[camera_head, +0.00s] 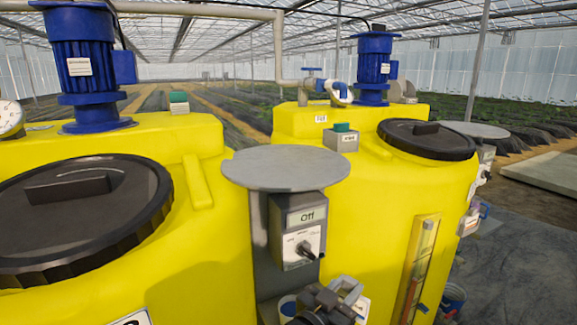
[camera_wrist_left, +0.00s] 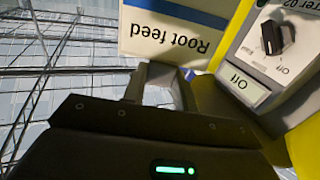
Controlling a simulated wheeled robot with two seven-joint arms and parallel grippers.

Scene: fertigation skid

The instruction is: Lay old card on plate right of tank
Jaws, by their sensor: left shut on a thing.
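A white card with a blue stripe and the words "Root feed" (camera_wrist_left: 175,38) shows upside down in the left wrist view. My left gripper (camera_wrist_left: 160,85) is shut on it at its edge. In the head view my left gripper (camera_head: 345,292) is low in the middle, below the switch box and in front of the tanks. A round grey plate (camera_head: 285,168) stands bare between the left yellow tank (camera_head: 215,235) and the right yellow tank (camera_head: 365,225). Another bare grey plate (camera_head: 478,130) is right of the right tank. My right gripper is out of view.
A switch box reading "Off" (camera_head: 300,230) is mounted under the middle plate, with its knob sticking out. Black lids (camera_head: 75,205) and blue motors (camera_head: 85,60) top the tanks. A clear gauge tube (camera_head: 418,270) runs down the right tank's front.

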